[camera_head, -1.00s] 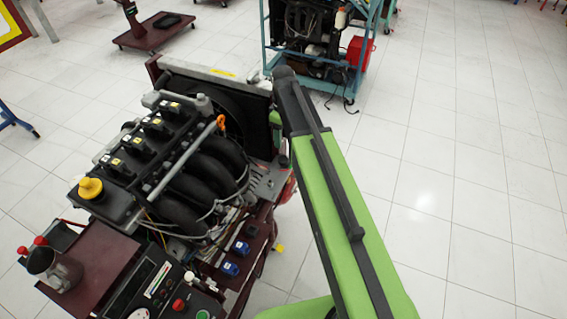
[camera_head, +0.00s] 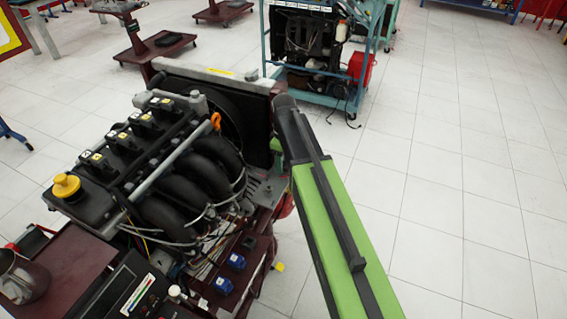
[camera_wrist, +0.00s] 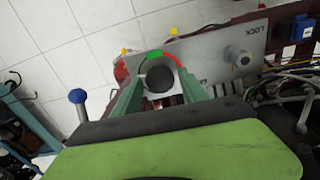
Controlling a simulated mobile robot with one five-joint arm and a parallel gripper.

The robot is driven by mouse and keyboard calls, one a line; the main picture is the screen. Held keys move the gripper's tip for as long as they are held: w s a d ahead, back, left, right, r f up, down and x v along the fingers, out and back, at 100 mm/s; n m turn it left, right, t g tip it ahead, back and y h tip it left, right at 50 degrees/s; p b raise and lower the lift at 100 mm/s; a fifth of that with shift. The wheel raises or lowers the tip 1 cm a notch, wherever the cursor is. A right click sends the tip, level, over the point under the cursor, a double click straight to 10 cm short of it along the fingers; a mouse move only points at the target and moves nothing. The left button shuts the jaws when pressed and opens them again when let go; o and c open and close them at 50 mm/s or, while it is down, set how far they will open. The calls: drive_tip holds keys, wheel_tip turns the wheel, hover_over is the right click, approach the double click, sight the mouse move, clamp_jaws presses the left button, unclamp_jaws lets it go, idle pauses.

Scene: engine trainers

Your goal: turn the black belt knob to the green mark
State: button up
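The black belt knob (camera_wrist: 160,78) shows as a round dark disc in the middle of the wrist view. It sits on a grey metal plate (camera_wrist: 215,60). A green mark (camera_wrist: 153,55) lies at the knob's far edge, slightly left, and a red arc (camera_wrist: 174,60) lies to its right. My gripper (camera_wrist: 161,74) is open, with one green finger on each side of the knob. Thin gaps seem to show between the fingers and the knob; I cannot tell their depth.
The engine trainer (camera_head: 165,165) stands left of my arm, with a radiator (camera_head: 225,85) at its back. A blue-framed trainer (camera_head: 310,55) stands behind. Clear tiled floor (camera_head: 450,200) lies to the right. A blue-topped post (camera_wrist: 78,97) is left of my gripper in the wrist view.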

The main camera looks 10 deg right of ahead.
clamp_jaws()
drive_tip(key=m, duration=0.3)
idle(0.3)
drive_tip(key=shift+o, duration=1.5)
unclamp_jaws()
wheel_tip(320, 180, up, 18)
drive_tip(key=p, duration=1.7)
drive_tip(key=shift+f, duration=0.25)
